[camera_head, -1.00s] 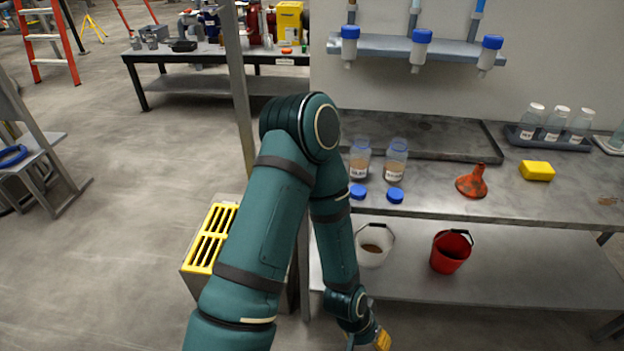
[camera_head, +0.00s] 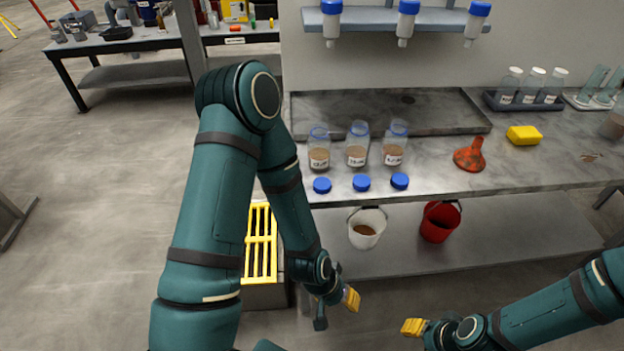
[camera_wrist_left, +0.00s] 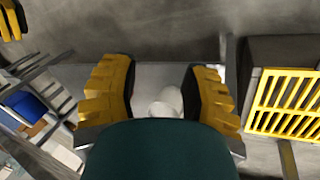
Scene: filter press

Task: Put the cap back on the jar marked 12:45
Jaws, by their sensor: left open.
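Three open clear jars with brown contents stand on the bench: a left jar (camera_head: 319,152), a middle jar (camera_head: 357,146) and a right jar (camera_head: 395,145). Their white labels are too small to read surely, so I cannot tell which is marked 12:45. A blue cap lies before each: left cap (camera_head: 322,186), middle cap (camera_head: 361,183), right cap (camera_head: 400,181). My left gripper (camera_head: 337,307) is low in front of the bench, below the caps. It is open and empty in the left wrist view (camera_wrist_left: 160,92). My right gripper (camera_head: 413,328) is at bottom right; its opening is unclear.
A red funnel (camera_head: 469,158) and yellow sponge (camera_head: 524,135) lie right of the jars. A shallow tray (camera_head: 440,122) is behind them. White (camera_head: 367,228) and red (camera_head: 440,222) buckets stand on the lower shelf. Blue-capped bottles (camera_head: 407,22) hang above. The bench front edge is near the caps.

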